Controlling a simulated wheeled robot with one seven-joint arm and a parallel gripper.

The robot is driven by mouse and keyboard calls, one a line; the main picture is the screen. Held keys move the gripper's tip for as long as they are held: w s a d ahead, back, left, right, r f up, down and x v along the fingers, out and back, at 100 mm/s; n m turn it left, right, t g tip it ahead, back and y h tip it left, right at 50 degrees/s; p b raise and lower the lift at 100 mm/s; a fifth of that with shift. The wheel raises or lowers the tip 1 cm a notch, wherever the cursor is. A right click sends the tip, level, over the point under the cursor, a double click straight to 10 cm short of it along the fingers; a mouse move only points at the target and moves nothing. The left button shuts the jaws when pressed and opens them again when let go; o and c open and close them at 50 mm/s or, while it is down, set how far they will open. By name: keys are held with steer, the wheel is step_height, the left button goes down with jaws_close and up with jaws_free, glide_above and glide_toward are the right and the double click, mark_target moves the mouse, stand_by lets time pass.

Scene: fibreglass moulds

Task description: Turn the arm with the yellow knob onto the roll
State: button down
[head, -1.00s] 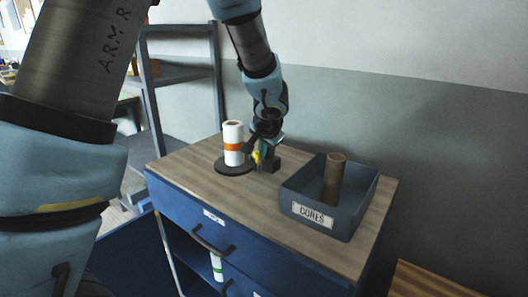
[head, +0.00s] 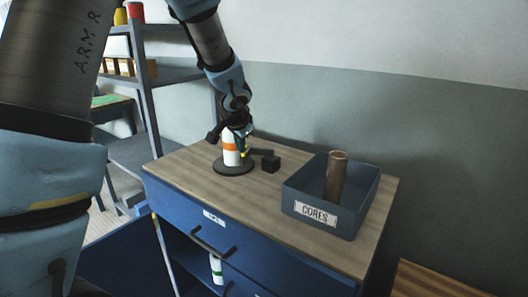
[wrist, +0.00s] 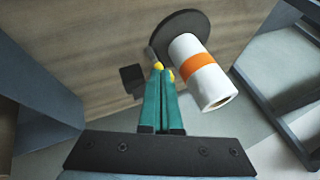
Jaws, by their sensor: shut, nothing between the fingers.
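The white roll with an orange band (head: 231,157) stands upright on a round black base (head: 233,170) on the cabinet top. It also shows in the wrist view (wrist: 203,72). A black block (head: 270,163) stands right of it, with a thin dark arm (head: 258,151) reaching left toward the roll. The yellow knob (wrist: 158,66) shows by my fingertips in the wrist view, partly hidden by them. My gripper (head: 243,152), with green fingers, is shut and empty close beside the roll. Whether the arm touches the roll is hidden.
A grey bin labelled CORES (head: 318,215) with a brown tube (head: 336,177) stands at the right of the cabinet top. A shelf rack (head: 150,110) stands at the left. The cabinet's front wood surface is clear.

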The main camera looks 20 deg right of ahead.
steer(key=shift+w+a+p, duration=0.2)
steer(key=shift+w+p, duration=0.15)
steer(key=shift+w, duration=0.85)
steer(key=shift+w+a+p, duration=0.2)
steer(key=shift+w+p, duration=0.1)
steer(key=shift+w, duration=0.9)
